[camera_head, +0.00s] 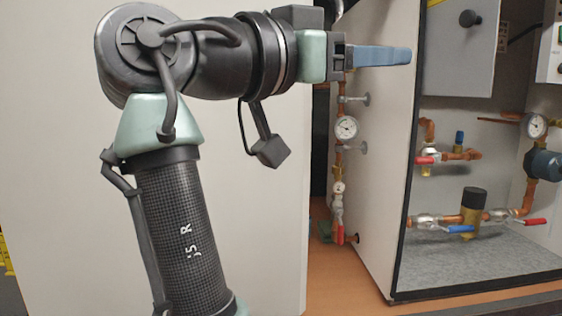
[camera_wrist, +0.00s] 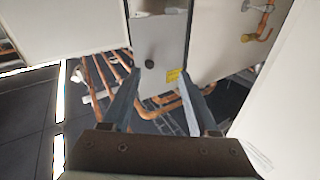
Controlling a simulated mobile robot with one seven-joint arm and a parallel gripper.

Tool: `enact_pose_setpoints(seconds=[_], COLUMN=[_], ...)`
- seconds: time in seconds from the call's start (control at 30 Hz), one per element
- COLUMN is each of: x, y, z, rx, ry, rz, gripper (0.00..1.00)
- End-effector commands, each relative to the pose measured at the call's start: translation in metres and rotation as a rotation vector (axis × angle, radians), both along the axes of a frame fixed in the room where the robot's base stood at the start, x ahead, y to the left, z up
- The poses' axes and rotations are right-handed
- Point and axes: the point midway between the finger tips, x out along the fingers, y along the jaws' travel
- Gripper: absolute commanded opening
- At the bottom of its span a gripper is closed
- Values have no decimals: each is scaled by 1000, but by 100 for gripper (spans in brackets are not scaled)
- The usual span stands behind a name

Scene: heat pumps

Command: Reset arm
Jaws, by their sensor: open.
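My arm reaches up from the bottom left in the head view, its forearm level near the top. My gripper (camera_head: 380,56) points right, in front of the side wall of the open heat pump cabinet (camera_head: 375,180). In the wrist view my gripper (camera_wrist: 158,88) shows two grey-blue fingers spread apart. Nothing is between them. A grey panel with a black knob (camera_wrist: 150,64) and copper pipes (camera_wrist: 105,75) lie beyond the fingertips.
A pressure gauge (camera_head: 346,128) and pipes are on the cabinet's outer left side. Inside are a red valve handle (camera_head: 427,160), a blue valve handle (camera_head: 460,229) and a grey box (camera_head: 455,45). A large white panel (camera_head: 60,150) stands behind my arm.

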Motion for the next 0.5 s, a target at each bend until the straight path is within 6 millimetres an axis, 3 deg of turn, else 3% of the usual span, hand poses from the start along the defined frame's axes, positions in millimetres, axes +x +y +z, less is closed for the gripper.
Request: enact_pose_setpoints(seconds=[0.03, 0.1, 0.23, 0.37, 0.5], x=[9, 19, 17, -15, -70], y=[5, 15, 41, 66, 83], z=[-19, -36, -64, -79, -83], rx=[-24, -69, -167, -269, -362], ry=[1, -13, -95, -244, -419], rz=[80, 209, 457, 659, 792], gripper=[60, 60, 60, 60, 60])
